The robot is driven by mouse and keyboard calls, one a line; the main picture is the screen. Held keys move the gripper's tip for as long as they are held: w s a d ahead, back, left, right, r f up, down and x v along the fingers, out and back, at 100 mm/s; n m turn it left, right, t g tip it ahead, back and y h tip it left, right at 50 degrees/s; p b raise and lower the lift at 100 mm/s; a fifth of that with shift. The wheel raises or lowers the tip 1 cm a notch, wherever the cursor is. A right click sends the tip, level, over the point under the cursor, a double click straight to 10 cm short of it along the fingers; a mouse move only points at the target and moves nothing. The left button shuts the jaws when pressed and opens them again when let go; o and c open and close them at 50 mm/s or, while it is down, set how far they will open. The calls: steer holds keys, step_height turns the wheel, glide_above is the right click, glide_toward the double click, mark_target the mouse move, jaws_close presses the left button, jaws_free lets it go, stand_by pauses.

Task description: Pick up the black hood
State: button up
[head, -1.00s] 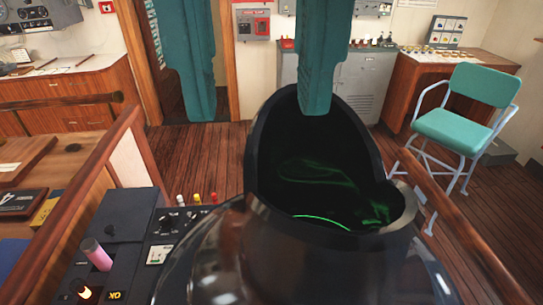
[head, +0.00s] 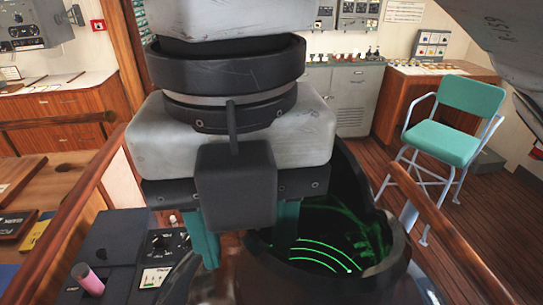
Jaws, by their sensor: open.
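The black hood (head: 358,188) stands on the dark, glossy display housing in front of me, at the lower middle of the head view. Its tall back wall curves round an opening where green arcs glow. My gripper (head: 246,238) points down over the hood's left side. Its two teal fingers are apart, with nothing seen held between them. The right finger shows in front of the hood's opening, and the left finger is to the left of it. My wrist hides the hood's left wall, so I cannot tell whether the fingers touch it.
A black control panel (head: 107,238) with a pink cylinder (head: 88,279) is at the lower left. Wooden rails flank the housing on the left (head: 75,215) and right (head: 440,225). A teal chair (head: 455,130) stands at the right on open plank floor.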

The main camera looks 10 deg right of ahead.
steer(key=shift+f, duration=0.1)
steer(key=shift+c, duration=0.2)
jaws_close()
stand_by(1.2)
